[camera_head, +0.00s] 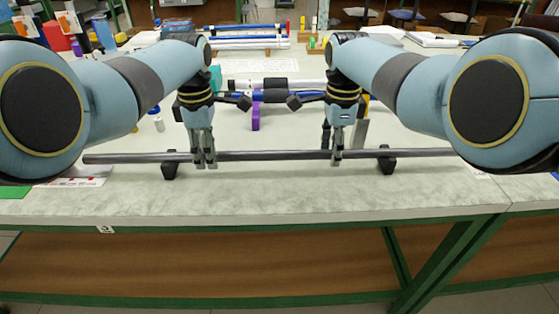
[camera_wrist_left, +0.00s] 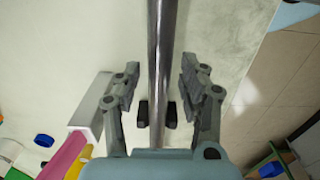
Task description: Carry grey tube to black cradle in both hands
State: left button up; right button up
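The long grey tube (camera_head: 270,155) lies level across the front of the table. It passes over the two black supports of the cradle, one at the left (camera_head: 170,168) and one at the right (camera_head: 387,162), and appears to rest in them. In the left wrist view the tube (camera_wrist_left: 161,50) runs between two black cradle prongs (camera_wrist_left: 143,113). My left gripper (camera_head: 204,160) straddles the tube just right of the left support. Its fingers are open, with a gap on both sides. My right gripper (camera_head: 333,150) is around the tube left of the right support, its fingers looking apart.
A grey upright block (camera_head: 361,133) stands behind the tube near my right gripper. The table's front edge (camera_head: 270,219) is close, with bare tabletop before the tube.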

jog(key=shift+r, duration=0.2)
pick_arm(q)
notch_tip(320, 180, up, 12)
pick_arm(e)
notch_tip(320, 180, up, 12)
jog(key=shift+f, duration=0.15)
dwell(0.6)
